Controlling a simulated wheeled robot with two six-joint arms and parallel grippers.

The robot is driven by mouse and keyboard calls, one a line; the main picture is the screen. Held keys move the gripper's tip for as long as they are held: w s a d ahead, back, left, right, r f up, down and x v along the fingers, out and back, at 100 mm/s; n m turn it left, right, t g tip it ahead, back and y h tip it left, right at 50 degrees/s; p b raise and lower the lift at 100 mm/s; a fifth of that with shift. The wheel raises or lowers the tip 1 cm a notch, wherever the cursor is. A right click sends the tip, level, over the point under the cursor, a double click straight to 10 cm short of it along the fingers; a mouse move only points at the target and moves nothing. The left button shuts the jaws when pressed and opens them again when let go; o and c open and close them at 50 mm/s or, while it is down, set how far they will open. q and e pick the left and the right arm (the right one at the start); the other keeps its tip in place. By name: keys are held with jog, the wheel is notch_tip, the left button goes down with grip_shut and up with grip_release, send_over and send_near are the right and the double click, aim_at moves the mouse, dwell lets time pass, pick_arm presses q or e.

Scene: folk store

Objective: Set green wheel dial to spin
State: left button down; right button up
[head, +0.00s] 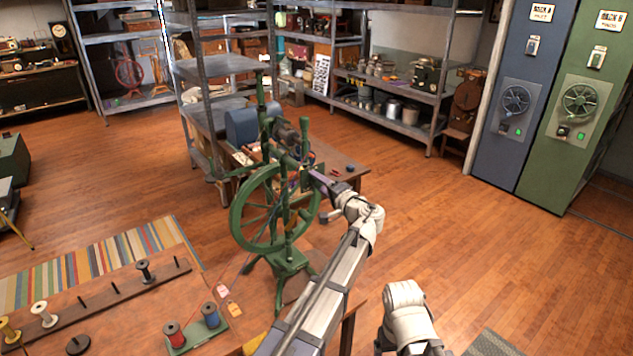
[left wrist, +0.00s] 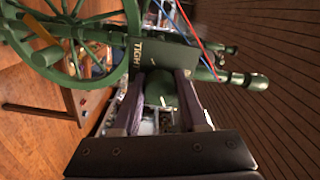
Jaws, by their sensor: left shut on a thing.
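The green spinning wheel (head: 237,222) stands upright in the middle of the head view, with a spoked wheel and a post. It also shows in the left wrist view (left wrist: 132,20). There, a dark plate (left wrist: 165,52) on it reads "TIGH", the rest hidden. My left gripper (head: 314,176) reaches the wheel's right side. In the left wrist view its two fingers (left wrist: 160,78) are shut on a green rounded dial (left wrist: 161,92) just below the plate. The dial's setting marks are not readable. My right gripper is not in view; only a white link of that arm shows.
A wooden table (head: 110,320) at front left holds a rack with several spools and a green stand with a red spool (head: 173,334) and a blue spool (head: 211,315). Red and blue threads (left wrist: 196,35) pass near the gripper. A workbench and shelves stand behind. Floor at right is clear.

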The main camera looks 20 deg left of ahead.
pick_arm(q)
jog(key=m, duration=0.5)
jog(key=shift+m, duration=0.3)
jog(key=m, duration=0.5)
jog(key=shift+m, duration=0.3)
jog(key=shift+c, duration=2.2)
grip_release()
jog(key=shift+d, duration=0.1)
jog(key=v, duration=0.7)
jog(key=shift+s+d, duration=0.25)
jog(key=shift+d, duration=0.05)
